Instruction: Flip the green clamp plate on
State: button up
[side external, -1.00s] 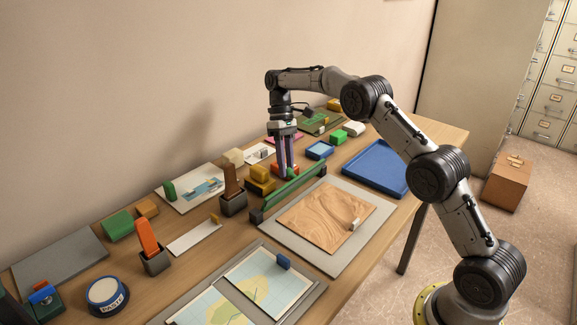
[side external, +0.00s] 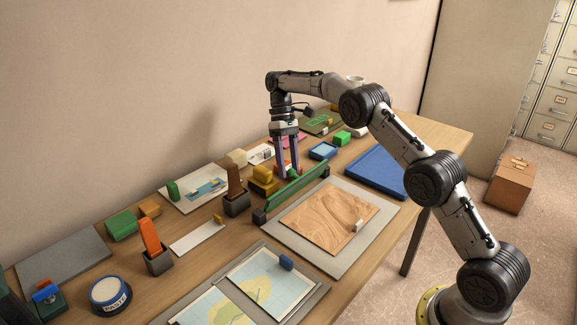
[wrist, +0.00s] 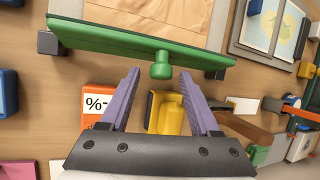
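The green clamp plate (side external: 300,187) is a long bar along the far-left edge of a grey board (side external: 275,238), raised and tilted between dark end blocks. In the wrist view the plate (wrist: 120,36) crosses the top, with a green knob (wrist: 161,68) pointing towards my gripper. My gripper (side external: 287,176) hangs down just behind the plate. In the wrist view its two purple fingers are spread, one on each side of the knob, with clear gaps. The fingers hold nothing. Whether the tips are level with the knob in depth is hard to tell.
A brown sheet (side external: 322,213) with a small white block (side external: 359,226) lies on the board. A yellow stamp-like object (side external: 262,182), a brown-handled item in a grey holder (side external: 236,203) and a red label block (wrist: 97,101) crowd near the gripper. A blue tray (side external: 375,173) is to the right.

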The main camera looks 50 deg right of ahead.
aim_at(292, 174)
jog(key=shift+r, duration=0.5)
jog(key=r, duration=0.2)
jog(key=shift+s+r, duration=0.2)
jog(key=shift+r, duration=0.2)
jog(key=s+a+r, duration=0.2)
jog(key=s+r, duration=0.7)
jog(key=s, duration=0.4)
jog(key=shift+s, duration=0.3)
jog(key=shift+a+r, duration=0.1)
